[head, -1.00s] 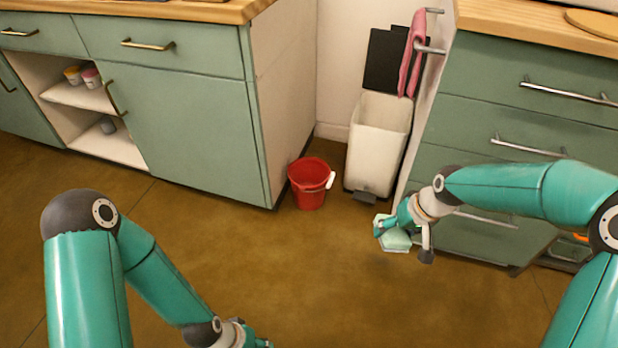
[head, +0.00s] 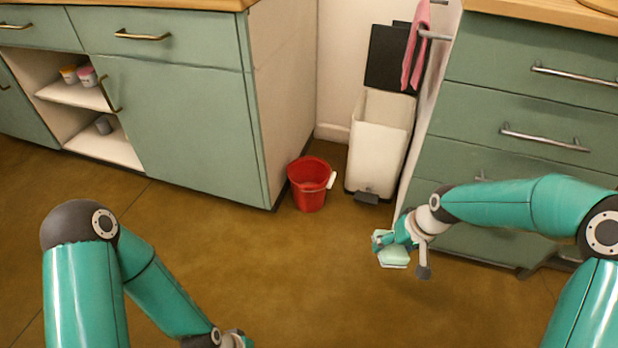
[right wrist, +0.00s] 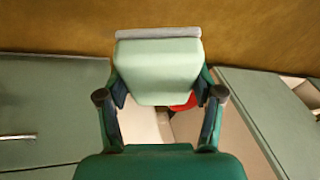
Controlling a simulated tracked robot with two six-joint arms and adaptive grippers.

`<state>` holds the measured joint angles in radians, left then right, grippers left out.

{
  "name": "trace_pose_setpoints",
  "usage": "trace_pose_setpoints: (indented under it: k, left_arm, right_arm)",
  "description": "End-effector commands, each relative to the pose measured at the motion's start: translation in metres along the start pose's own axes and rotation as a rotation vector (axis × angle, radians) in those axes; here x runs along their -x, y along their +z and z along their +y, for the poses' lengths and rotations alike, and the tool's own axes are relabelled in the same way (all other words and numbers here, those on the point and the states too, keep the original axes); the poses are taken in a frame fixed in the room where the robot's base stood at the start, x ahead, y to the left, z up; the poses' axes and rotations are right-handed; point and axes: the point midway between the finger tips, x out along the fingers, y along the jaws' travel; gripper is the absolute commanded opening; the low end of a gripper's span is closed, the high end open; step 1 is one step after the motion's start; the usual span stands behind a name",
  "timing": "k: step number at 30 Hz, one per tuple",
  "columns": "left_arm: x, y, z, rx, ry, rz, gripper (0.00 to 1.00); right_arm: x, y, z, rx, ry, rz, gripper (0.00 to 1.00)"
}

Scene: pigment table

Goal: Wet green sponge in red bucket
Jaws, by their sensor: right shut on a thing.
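The red bucket (head: 308,186) stands on the floor between the left cabinet and the white bin. A white piece shows at its right rim. My right gripper (head: 384,243) is shut on the pale green sponge (head: 394,257), held in the air to the right of and nearer than the bucket. In the right wrist view the sponge (right wrist: 157,70) sits between the two fingers, with a grey strip along its far edge. A bit of the red bucket (right wrist: 184,102) shows behind it. Of my left arm, the wrist shows at the bottom edge; its fingers are out of the picture.
A white bin (head: 378,145) with its black lid up stands right of the bucket. A pink cloth (head: 414,55) hangs on a rail above. Green cabinets (head: 180,130) stand left, and green drawers (head: 520,110) right. The floor before the bucket is clear.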

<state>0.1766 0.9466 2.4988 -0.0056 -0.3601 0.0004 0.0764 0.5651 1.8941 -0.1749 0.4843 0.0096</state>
Motion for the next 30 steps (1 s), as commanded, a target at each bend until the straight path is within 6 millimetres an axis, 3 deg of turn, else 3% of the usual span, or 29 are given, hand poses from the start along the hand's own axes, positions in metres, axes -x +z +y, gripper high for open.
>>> trace_pose_setpoints:
  k: [18, 30]
  left_arm:
    - [-0.036, 0.0, -0.013, 0.0, 0.0, 0.0, 0.4]
    - [-0.045, 0.0, -0.016, 0.0, 0.0, 0.0, 0.4]
  right_arm:
    - [-0.051, 0.011, 0.013, 0.0, 0.0, -0.001, 0.38]
    - [-0.079, 0.017, 0.02, -0.001, 0.0, -0.001, 0.38]
